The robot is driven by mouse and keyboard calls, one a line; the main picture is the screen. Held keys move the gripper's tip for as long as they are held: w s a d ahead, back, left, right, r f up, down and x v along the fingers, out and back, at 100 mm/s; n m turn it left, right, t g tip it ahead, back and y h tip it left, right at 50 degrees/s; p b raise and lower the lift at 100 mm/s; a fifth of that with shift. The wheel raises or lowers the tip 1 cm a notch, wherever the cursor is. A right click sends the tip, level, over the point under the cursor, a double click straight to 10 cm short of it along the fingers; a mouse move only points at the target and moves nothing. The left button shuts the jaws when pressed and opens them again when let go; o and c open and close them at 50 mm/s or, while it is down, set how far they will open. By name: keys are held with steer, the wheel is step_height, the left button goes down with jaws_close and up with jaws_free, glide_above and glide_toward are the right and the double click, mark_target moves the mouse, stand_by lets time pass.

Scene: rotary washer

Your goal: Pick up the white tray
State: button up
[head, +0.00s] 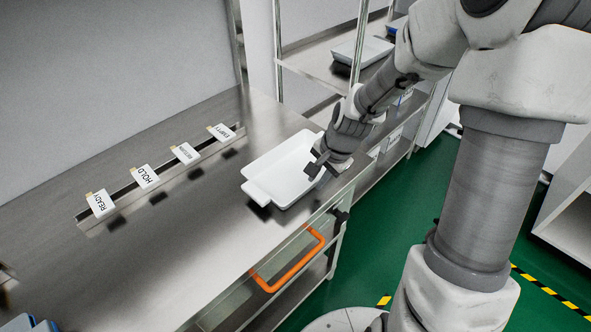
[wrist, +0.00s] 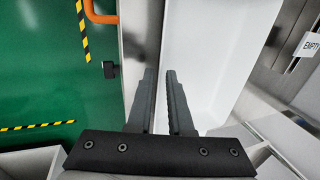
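The white tray (head: 283,168) is a shallow rectangular dish with a lip handle at its near end. It is at the right edge of the steel table, with a dark shadow beneath its near handle. I cannot tell whether its base touches the table. My gripper (head: 314,169) is at the tray's right long side. In the wrist view my gripper's two dark fingers (wrist: 160,76) are close together, one on each side of the wall of the tray (wrist: 201,60), with a narrow pale strip between them. They look shut on that wall; the contact itself is hidden.
Label cards (head: 145,177) stand along a slot at the table's back left. An orange handle (head: 290,268) juts from the table's front side. A shelf rack (head: 310,62) with another tray (head: 362,52) stands behind.

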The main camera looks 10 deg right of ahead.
steer(key=shift+x, duration=1.15)
jaws_close()
stand_by(0.5)
